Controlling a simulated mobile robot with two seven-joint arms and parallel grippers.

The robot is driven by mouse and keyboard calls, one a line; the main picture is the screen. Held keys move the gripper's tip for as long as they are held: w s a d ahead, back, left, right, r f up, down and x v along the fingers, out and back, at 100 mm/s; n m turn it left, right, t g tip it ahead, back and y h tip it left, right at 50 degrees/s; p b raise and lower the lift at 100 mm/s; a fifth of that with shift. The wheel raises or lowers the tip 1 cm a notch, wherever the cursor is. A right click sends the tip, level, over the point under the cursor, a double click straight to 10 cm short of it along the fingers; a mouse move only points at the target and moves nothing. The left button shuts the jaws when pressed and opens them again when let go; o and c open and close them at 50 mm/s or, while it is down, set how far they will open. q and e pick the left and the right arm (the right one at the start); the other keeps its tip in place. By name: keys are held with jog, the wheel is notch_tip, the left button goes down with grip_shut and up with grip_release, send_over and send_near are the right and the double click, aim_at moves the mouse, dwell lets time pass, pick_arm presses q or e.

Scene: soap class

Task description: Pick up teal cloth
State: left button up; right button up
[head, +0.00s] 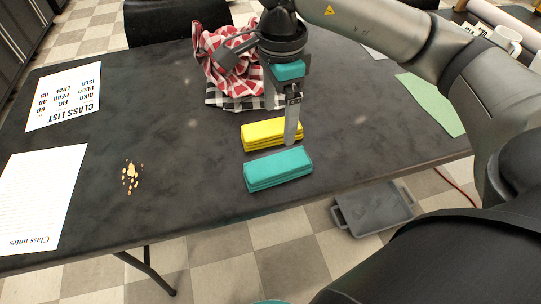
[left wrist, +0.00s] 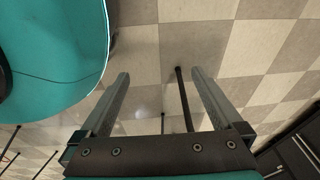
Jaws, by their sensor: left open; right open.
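The teal cloth (head: 278,170) is a folded stack lying on the dark table near its front edge. A similar folded yellow cloth (head: 262,133) lies just behind it. My right gripper (head: 281,124) is open and points down over the right part of the yellow cloth, behind the teal cloth. Its near finger hides a little of the yellow cloth, and nothing shows between its fingers. My left gripper (left wrist: 158,74) is open and empty above the checkered floor in the left wrist view. It is not in the head view.
The dark table (head: 175,115) holds crumbs (head: 131,175), a class list (head: 64,97), class notes (head: 38,195), a red-and-white checkered cloth (head: 222,62) and a green sheet (head: 432,103). A grey tray (head: 374,210) lies on the floor. The table's left middle is mostly clear.

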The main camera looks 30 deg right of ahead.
jog(key=b, duration=0.2)
send_over(282, 162)
jog(key=f, duration=0.8)
jog(key=shift+w+a, duration=0.3)
pick_arm(q)
jog(key=w+d+r, duration=0.3)
jog(key=w, duration=0.1)
jog(key=shift+d+r+b, duration=0.2)
jog(key=shift+b, duration=0.25)
pick_arm(e)
jog(key=shift+f, duration=0.85)
